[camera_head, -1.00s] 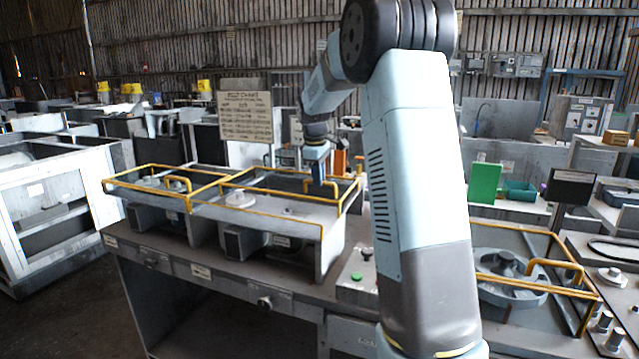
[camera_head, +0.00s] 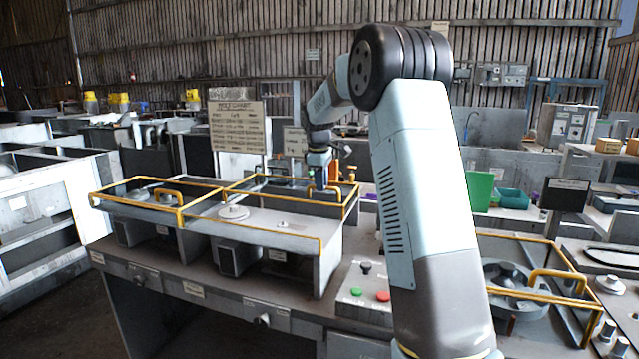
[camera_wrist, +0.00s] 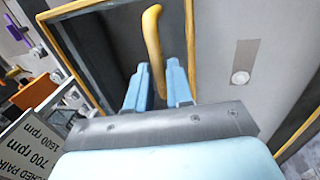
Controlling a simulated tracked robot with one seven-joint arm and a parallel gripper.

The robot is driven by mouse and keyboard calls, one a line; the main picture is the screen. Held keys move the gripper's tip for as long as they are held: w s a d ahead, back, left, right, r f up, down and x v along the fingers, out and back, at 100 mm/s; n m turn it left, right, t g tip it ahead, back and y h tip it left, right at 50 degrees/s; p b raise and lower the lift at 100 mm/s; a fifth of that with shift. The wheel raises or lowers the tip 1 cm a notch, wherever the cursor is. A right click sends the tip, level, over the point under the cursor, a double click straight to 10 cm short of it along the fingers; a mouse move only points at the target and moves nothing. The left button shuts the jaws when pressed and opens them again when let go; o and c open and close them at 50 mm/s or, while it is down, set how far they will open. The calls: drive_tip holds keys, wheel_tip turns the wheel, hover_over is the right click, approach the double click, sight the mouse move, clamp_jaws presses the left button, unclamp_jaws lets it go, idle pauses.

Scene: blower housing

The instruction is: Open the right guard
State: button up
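The right guard (camera_head: 345,205) of the double housing is a yellow frame lying flat on the grey housing. Its yellow bar handle (camera_wrist: 153,40) shows in the wrist view, running down between my blue fingers. My gripper (camera_head: 322,188) is at this guard, near its right end. In the wrist view my gripper (camera_wrist: 158,75) has its fingers close together, one on each side of the handle, and looks shut on it. The contact faces are partly hidden. The left guard (camera_head: 140,208) is also a flat yellow frame, with its own handle (camera_head: 168,195).
Another yellow-framed guard with a handle (camera_head: 555,275) lies at the right of my arm. A control box with green and red buttons (camera_head: 365,305) stands on the bench (camera_head: 205,285). A text board (camera_head: 238,126) stands behind the housing. A labelled sign shows in the wrist view (camera_wrist: 35,150).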

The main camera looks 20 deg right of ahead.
drive_tip(key=o, duration=0.3)
drive_tip(key=shift+d, duration=0.1)
drive_tip(key=r, duration=0.4)
drive_tip(key=s+a+r, duration=0.1)
drive_tip(key=r, duration=0.4)
drive_tip(key=s+r, duration=0.1)
drive_tip(key=r, duration=0.3)
drive_tip(key=shift+a+r, duration=0.2)
drive_tip(key=shift+a, duration=0.1)
drive_tip(key=shift+s, duration=0.1)
